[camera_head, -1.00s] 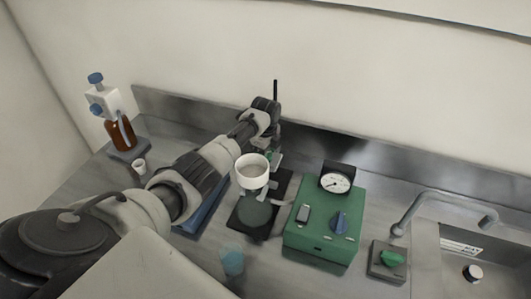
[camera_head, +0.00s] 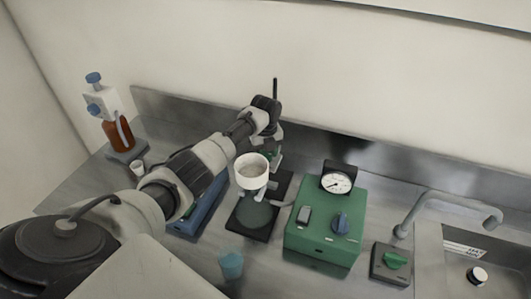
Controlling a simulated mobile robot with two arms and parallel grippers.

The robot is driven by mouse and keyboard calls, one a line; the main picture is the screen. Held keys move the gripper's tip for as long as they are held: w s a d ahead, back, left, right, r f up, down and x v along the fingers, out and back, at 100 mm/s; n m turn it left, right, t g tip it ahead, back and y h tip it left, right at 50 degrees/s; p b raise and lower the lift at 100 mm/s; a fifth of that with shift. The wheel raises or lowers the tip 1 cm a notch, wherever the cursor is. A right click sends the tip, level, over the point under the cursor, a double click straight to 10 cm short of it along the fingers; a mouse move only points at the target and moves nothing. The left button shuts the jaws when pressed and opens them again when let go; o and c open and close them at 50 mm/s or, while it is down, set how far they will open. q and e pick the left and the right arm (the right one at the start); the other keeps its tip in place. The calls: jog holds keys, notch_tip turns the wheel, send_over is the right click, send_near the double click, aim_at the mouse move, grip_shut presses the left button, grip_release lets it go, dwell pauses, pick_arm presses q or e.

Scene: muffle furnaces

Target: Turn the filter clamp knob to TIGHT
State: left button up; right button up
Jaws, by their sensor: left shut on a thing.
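The filter stand shows a white round funnel (camera_head: 252,171) over a dark base plate (camera_head: 244,224), with a thin dark rod (camera_head: 275,90) rising behind. My left arm reaches in from the left, and my left gripper (camera_head: 272,132) is at the stand behind the funnel. It is shut on a small green part (camera_head: 274,155), which looks like the clamp knob. Its fingertips and most of the knob are hidden, so the knob's setting cannot be read. My right gripper is not in view.
A green box with a gauge and blue knob (camera_head: 324,230) stands right of the filter stand. A brown bottle (camera_head: 117,133) stands at left; a blue cup (camera_head: 231,264) is in front.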

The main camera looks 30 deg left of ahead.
pick_arm(q)
jog(key=shift+w+a+r, duration=0.1)
jog(key=shift+r, duration=0.15)
jog(key=o, duration=0.9)
jog(key=shift+f, duration=0.15)
jog(key=shift+r+b, duration=1.6)
jog(key=shift+r, duration=3.85)
